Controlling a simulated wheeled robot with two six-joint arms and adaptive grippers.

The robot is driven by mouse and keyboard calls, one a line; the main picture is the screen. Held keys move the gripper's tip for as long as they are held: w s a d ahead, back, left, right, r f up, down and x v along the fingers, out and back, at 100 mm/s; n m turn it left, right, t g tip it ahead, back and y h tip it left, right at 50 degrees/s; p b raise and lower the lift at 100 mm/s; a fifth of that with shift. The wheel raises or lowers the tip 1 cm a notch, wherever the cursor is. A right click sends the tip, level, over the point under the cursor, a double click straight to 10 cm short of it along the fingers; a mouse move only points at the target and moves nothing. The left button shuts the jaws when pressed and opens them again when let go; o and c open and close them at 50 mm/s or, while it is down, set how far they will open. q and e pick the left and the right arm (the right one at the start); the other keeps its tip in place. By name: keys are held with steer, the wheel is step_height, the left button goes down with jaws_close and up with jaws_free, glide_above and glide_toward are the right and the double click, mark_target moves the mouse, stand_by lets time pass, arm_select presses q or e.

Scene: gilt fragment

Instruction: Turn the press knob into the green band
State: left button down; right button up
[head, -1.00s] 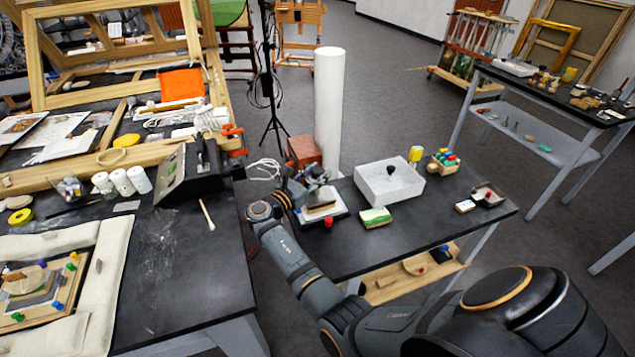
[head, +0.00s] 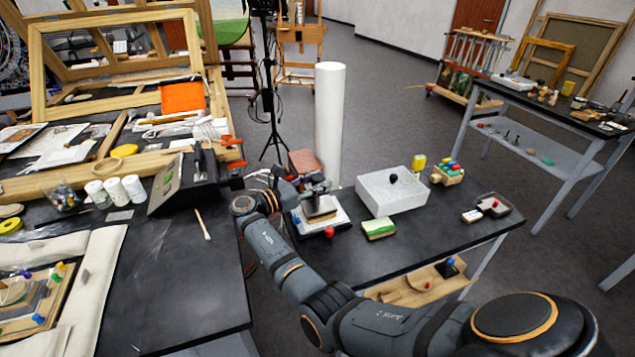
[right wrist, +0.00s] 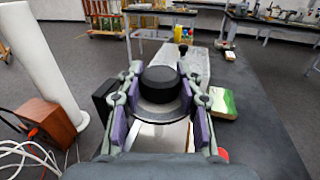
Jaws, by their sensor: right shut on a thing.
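The press (head: 322,214) stands at the left end of the dark side table, with a pale base and a red ball (head: 329,232) at its front. Its round black knob (right wrist: 160,84) shows in the right wrist view, above a grey round collar. My right gripper (head: 316,188) is at the top of the press. In the right wrist view its two purple-lined fingers (right wrist: 160,98) are shut on the knob from both sides. I cannot make out a green band or a pointer on the press. My left gripper is not in view.
A green and cream block (head: 379,228) and a white box (head: 392,192) stand right of the press. A reddish box (head: 304,160) and a tall white cylinder (head: 329,115) are behind it. A cluttered workbench (head: 190,285) lies to the left.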

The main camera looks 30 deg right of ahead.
mark_target(312, 184)
steer(key=o, duration=1.2)
steer(key=shift+a, duration=0.25)
steer(key=a, duration=0.7)
steer(key=shift+s, duration=0.1)
